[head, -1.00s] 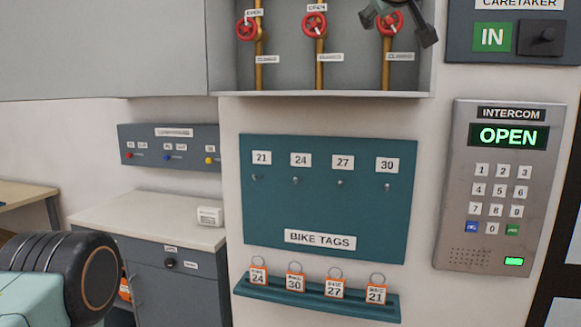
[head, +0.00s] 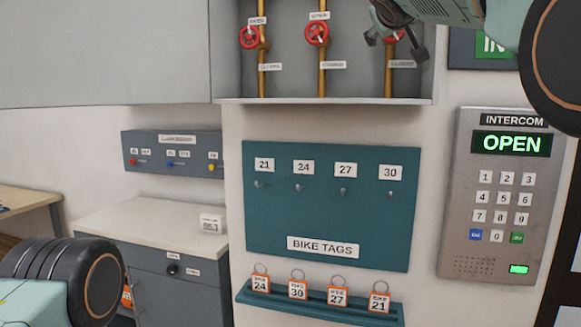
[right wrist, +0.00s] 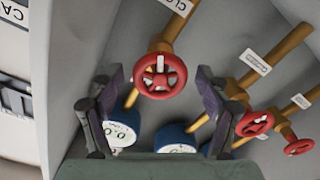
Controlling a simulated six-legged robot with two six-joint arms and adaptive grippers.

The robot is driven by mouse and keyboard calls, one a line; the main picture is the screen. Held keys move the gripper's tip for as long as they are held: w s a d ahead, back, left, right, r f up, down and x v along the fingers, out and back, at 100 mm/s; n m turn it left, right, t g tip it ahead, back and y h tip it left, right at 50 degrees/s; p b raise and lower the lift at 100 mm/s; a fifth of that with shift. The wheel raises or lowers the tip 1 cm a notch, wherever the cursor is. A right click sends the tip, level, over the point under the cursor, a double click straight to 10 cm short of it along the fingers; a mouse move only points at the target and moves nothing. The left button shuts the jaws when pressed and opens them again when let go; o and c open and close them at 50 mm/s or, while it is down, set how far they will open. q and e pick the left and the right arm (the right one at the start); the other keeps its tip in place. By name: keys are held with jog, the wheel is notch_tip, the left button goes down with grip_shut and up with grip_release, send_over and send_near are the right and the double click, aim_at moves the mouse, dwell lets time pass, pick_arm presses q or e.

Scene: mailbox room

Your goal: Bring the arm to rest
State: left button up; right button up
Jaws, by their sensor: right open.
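My right arm comes in from the top right in the head view. Its open gripper (head: 398,38) is at the rightmost red valve wheel (head: 395,36), partly covering it. In the right wrist view, the open fingers (right wrist: 161,80) stand on either side of a red wheel (right wrist: 159,76) on a brass pipe, with nothing visibly gripped. Whether they touch the wheel I cannot tell. Part of my left arm shows at the lower left of the head view; its gripper is out of view.
The grey valve cabinet (head: 340,101) surrounds the wheels. Below it are the teal bike tag board (head: 325,225) and a ledge with several orange tags. The intercom (head: 500,195) reads OPEN. A grey cabinet (head: 150,215) stands at left. Blue-rimmed gauges (right wrist: 175,138) lie near the fingers.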

jog(key=shift+w, duration=0.25)
dwell(0.3)
jog(key=shift+s, duration=0.1)
jog(key=shift+v, duration=5.4)
jog(key=shift+x, duration=5.85)
jog(key=n, duration=0.2)
jog(key=shift+d+n+p, duration=0.1)
jog(key=shift+n+p, duration=0.2)
jog(key=shift+n, duration=0.1)
jog(key=n+p, duration=0.1)
jog(key=n, duration=0.2)
jog(key=shift+s+n, duration=0.1)
jog(key=shift+n, duration=0.3)
jog(key=shift+w+f+n, duration=0.1)
jog(key=shift+w+n, duration=0.1)
jog(key=shift+n, duration=0.7)
